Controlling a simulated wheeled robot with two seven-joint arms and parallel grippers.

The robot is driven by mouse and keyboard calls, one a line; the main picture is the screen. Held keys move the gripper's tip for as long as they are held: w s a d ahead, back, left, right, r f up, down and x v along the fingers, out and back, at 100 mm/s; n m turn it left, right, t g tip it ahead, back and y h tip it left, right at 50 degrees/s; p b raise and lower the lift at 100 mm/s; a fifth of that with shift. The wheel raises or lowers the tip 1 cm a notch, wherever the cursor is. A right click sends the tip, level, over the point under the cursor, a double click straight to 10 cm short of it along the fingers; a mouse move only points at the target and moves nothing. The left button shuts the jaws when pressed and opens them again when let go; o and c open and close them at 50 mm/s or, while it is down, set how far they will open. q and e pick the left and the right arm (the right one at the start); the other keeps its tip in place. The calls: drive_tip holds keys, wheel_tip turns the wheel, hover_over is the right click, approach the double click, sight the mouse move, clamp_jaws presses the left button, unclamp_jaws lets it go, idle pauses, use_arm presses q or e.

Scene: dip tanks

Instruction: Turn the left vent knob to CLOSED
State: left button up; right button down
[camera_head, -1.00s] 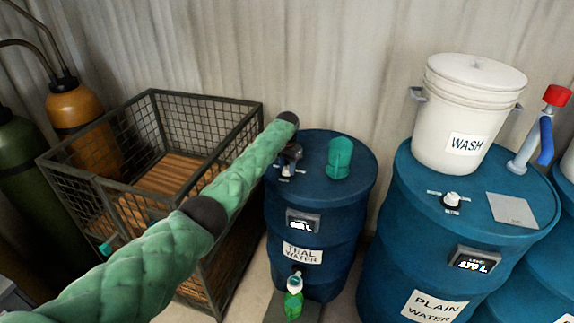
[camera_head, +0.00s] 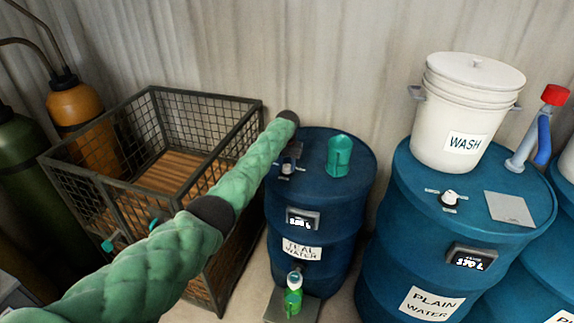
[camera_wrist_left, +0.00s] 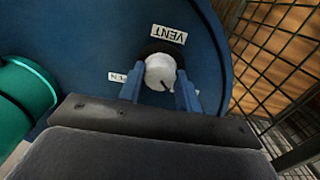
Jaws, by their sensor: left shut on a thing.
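The left vent knob (camera_wrist_left: 160,72) is white and round, on top of the blue TEAL WATER barrel (camera_head: 313,232). In the left wrist view a VENT label (camera_wrist_left: 169,34) sits beside it and a partly covered OPEN label (camera_wrist_left: 117,77) lies to its left. The knob's dark mark points down and right, toward a label mostly hidden by the right-hand finger. My left gripper (camera_wrist_left: 160,92) is shut on the knob, one finger on each side. In the head view the left gripper (camera_head: 288,164) covers most of the knob. My right gripper is not in view.
A teal cup (camera_head: 339,157) stands on the same lid, close to my left gripper. A wire crate (camera_head: 150,93) is at the left. The PLAIN WATER barrel (camera_head: 400,235) at right has its own white knob (camera_head: 450,197) and a WASH bucket (camera_head: 462,110).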

sight(287, 165)
use_arm(q)
drive_tip(key=shift+w+r, duration=0.1)
drive_tip(key=shift+r, duration=0.05)
drive_tip(key=o, duration=1)
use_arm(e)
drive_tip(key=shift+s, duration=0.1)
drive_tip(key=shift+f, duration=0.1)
use_arm(q)
drive_tip(key=shift+r, duration=0.15)
wheel_tip(287, 165, up, 6)
drive_tip(key=shift+f+b, duration=0.15)
drive_tip(key=shift+b, duration=1.1)
drive_tip(key=shift+r, duration=0.8)
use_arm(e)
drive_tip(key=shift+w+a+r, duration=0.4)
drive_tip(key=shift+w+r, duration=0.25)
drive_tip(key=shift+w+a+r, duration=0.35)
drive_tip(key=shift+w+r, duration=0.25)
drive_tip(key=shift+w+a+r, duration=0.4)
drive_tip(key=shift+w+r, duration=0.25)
